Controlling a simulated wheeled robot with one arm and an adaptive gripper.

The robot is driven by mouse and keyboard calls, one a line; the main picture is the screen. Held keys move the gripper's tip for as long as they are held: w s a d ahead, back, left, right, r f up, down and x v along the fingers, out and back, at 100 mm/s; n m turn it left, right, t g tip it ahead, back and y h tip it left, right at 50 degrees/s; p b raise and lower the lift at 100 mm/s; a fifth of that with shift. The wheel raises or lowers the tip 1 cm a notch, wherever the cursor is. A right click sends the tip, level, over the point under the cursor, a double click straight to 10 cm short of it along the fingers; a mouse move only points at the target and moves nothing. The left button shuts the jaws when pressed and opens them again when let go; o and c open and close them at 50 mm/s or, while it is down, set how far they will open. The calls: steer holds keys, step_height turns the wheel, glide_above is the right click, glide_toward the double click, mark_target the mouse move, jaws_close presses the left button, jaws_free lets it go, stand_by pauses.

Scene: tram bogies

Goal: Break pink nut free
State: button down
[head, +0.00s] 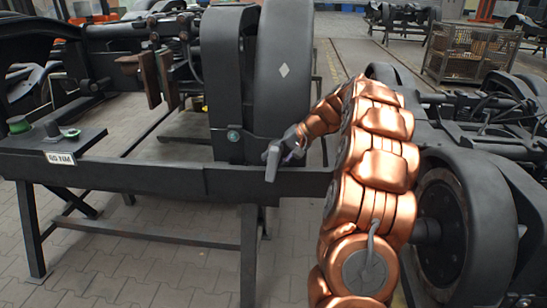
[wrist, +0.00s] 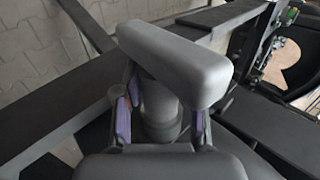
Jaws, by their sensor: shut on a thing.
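My gripper (head: 292,142) is at the end of my copper-coloured arm, in front of the bogie frame by the dark wheel. In the wrist view, its purple-padded fingers (wrist: 160,118) are shut on the round stem of a grey T-shaped tool (wrist: 180,62). The tool's thick bar lies across the top of the stem. The tool also shows in the head view (head: 272,160), beside the frame's front beam. Its far end is hidden. I cannot make out a pink nut in either view. A green fastener (head: 232,135) is on the block below the wheel.
A dark stand (head: 150,178) carries the bogie frame. At its left is a plate with a label ending in "NM" (head: 60,159) and a green ring (head: 71,133). Another wheel (head: 465,225) is close right of my arm. A wire cage (head: 470,55) stands behind. Paved floor shows below.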

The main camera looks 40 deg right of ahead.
mark_target(271, 169)
steer(key=shift+r+g+h+p, duration=0.15)
steer(key=shift+g+h+p, duration=1.8)
steer(key=shift+p, duration=1.8)
steer(key=shift+w+g+h+p, duration=0.1)
steer(key=shift+g+h+p, duration=0.85)
steer(key=shift+h+p, duration=0.5)
steer(key=shift+a, duration=0.1)
steer(key=shift+s+a+b, duration=0.55)
steer(key=shift+s+a, duration=0.45)
steer(key=shift+s, duration=0.15)
steer(key=shift+s+a+b, duration=0.5)
steer(key=shift+s+a, duration=0.45)
steer(key=shift+s, duration=0.2)
